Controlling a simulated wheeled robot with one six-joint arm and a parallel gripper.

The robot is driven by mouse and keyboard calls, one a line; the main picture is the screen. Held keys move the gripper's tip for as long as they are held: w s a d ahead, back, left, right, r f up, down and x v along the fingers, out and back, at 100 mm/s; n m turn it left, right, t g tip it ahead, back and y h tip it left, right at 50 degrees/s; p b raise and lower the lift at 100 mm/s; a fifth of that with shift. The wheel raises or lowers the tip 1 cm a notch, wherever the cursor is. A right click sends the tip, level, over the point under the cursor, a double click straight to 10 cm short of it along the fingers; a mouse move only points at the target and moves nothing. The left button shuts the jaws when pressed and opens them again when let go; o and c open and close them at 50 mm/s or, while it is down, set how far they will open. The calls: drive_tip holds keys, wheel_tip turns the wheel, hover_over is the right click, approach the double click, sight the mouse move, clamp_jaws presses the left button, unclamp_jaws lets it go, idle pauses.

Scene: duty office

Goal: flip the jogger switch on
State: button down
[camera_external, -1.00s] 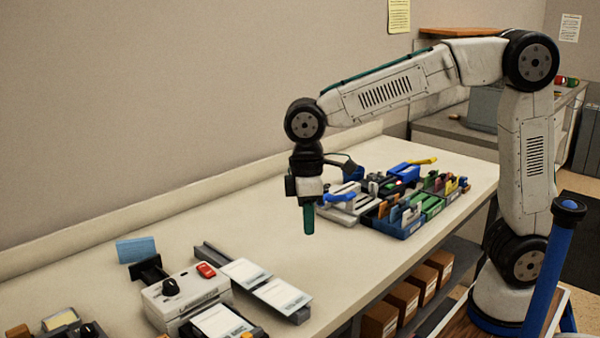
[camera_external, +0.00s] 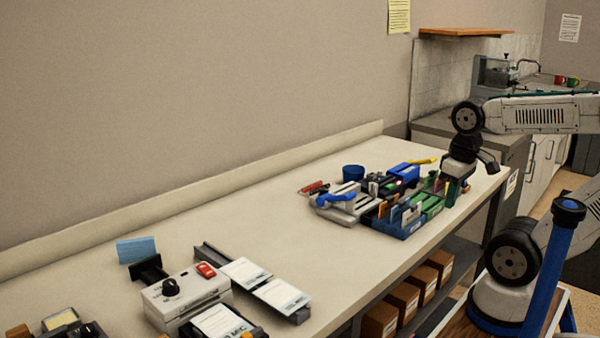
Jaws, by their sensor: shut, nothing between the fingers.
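A light grey machine (camera_external: 188,295) with a black knob (camera_external: 170,287) stands at the front left of the long table. A red switch (camera_external: 206,270) sits on its top. I cannot read the machine's label, tell for sure that it is the jogger, or see which way the switch is set. My gripper (camera_external: 452,192) points down at the far right part of the table, beside the sorter with coloured cards. It is shut and empty, well away from the red switch. Its fingertips are small in this view.
Trays with white cards (camera_external: 281,295) lie right of the machine, and a blue pad (camera_external: 136,250) behind it. A blue-handled punch (camera_external: 340,203), a blue cup (camera_external: 353,172) and a card sorter (camera_external: 398,229) crowd the table's far half. The table's middle is clear.

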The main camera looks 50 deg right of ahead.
drive_tip(key=shift+a, duration=0.1)
drive_tip(key=w+a+r+n+g, duration=0.1)
drive_tip(key=w+a+n, duration=0.55)
drive_tip(key=a, duration=0.85)
drive_tip(key=w+a+n+g, duration=0.1)
drive_tip(key=w+a+n, duration=0.2)
drive_tip(key=w+a, duration=0.9)
drive_tip(key=s+a+f+n+y, duration=0.1)
drive_tip(key=a+n, duration=0.1)
drive_tip(key=a, duration=1.1)
drive_tip(key=s+a+f+n, duration=0.1)
drive_tip(key=s+a+n, duration=0.1)
drive_tip(key=a, duration=1)
drive_tip(key=s+a+f+n+y, duration=0.1)
drive_tip(key=a+f+n, duration=0.15)
drive_tip(key=a, duration=1.05)
drive_tip(key=w+a+r+n+t+y, duration=0.1)
drive_tip(key=w+a+r+n, duration=0.1)
drive_tip(key=a+r, duration=0.35)
drive_tip(key=x, duration=0.4)
drive_tip(key=d+x, duration=0.1)
drive_tip(key=x, duration=0.8)
drive_tip(key=shift+w+d+f, duration=0.2)
drive_tip(key=shift+f, duration=0.1)
